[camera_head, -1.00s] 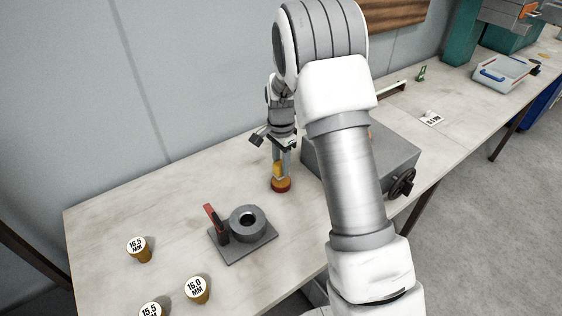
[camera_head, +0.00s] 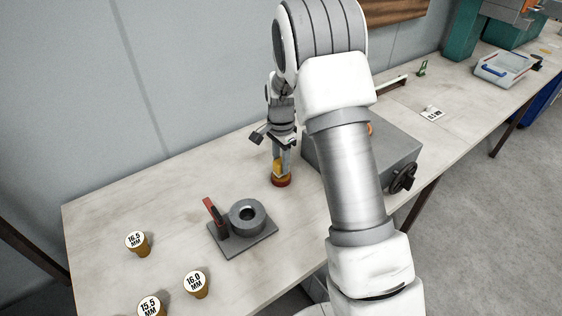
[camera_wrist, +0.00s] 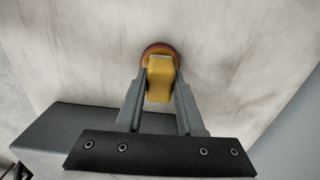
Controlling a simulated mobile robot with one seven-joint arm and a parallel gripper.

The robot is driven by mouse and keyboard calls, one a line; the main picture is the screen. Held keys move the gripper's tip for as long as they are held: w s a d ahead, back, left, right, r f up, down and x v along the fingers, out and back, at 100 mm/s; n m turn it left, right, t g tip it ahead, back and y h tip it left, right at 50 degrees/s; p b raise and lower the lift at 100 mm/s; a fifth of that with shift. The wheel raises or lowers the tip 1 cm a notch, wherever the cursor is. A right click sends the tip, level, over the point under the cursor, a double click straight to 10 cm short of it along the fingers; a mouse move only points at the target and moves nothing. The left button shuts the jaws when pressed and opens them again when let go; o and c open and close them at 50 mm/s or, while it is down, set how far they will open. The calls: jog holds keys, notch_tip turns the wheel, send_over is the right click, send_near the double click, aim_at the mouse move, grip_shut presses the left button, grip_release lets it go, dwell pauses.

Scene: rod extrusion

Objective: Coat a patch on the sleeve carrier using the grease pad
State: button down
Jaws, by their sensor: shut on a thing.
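My gripper (camera_head: 281,166) points down over the table, left of the grey machine box. Its fingers are shut on a yellow block, which looks to be the grease pad (camera_wrist: 160,82). The pad is over a red-brown round dish (camera_head: 281,182), whose rim also shows in the wrist view (camera_wrist: 158,47); I cannot tell whether they touch. A grey ring with a dark bore, which looks to be the sleeve carrier (camera_head: 248,205), sits on a square grey plate (camera_head: 256,244) in front of my gripper. A dark upright with a red lever (camera_head: 211,208) stands on the plate beside it.
Brass plugs marked 16.5 (camera_head: 137,242), 16.0 (camera_head: 197,284) and 15.5 (camera_head: 152,308) stand at the front left. The grey machine box (camera_head: 392,150) with a black handwheel (camera_head: 403,177) is right of my gripper.

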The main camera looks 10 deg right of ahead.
jog(key=shift+f+b, duration=0.3)
jog(key=shift+f, duration=0.3)
dwell(1.1)
jog(key=shift+r, duration=0.1)
jog(key=shift+r+p, duration=2.45)
jog(key=shift+r, duration=1.05)
